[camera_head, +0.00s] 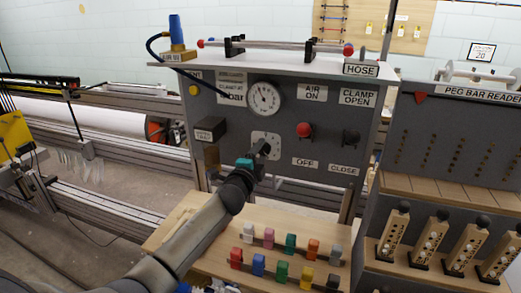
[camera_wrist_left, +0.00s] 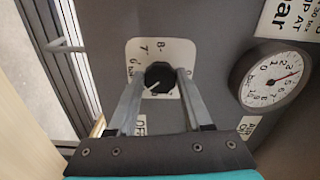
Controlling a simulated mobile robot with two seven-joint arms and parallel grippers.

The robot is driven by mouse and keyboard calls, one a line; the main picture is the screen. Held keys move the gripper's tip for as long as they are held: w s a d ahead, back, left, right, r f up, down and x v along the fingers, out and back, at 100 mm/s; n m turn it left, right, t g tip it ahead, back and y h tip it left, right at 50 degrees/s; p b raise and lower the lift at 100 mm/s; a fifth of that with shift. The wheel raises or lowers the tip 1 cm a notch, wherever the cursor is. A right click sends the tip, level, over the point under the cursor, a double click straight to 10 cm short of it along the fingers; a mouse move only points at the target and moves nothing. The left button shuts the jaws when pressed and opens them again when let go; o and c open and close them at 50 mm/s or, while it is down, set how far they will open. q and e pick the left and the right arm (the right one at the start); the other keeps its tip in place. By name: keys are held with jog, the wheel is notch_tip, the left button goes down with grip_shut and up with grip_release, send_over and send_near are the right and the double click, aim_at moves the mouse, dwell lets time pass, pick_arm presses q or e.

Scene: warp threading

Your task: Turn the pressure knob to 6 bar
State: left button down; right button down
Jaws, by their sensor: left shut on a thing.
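The black pressure knob (camera_wrist_left: 158,77) sits on a light, numbered plate (camera_wrist_left: 172,50) on the grey panel, with a pale pointer line on its face. My left gripper (camera_wrist_left: 161,82) has a finger on either side of the knob and is shut on it. In the head view, my left gripper (camera_head: 263,149) reaches the panel at the plate (camera_head: 274,138) and hides the knob. The round white pressure gauge (camera_head: 264,97) is just above the plate. In the wrist view, the gauge (camera_wrist_left: 272,80) has a red needle; its exact reading is too small to tell. My right gripper is not in view.
A red knob (camera_head: 304,130) and a black knob (camera_head: 350,138) are on the panel to the right. Below, a wooden board (camera_head: 215,270) holds several coloured blocks. A peg bar reader (camera_head: 460,125) stands at the right.

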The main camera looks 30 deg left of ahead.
pick_arm(q)
jog(key=m+p, duration=0.1)
jog(key=m, duration=0.2)
jog(key=shift+m, duration=0.4)
jog(key=m, duration=0.2)
jog(key=shift+r+m+p, duration=0.1)
jog(key=shift+m+p, duration=0.2)
jog(key=m+p, duration=0.1)
jog(key=m, duration=0.5)
jog(key=shift+c, duration=1.6)
grip_release()
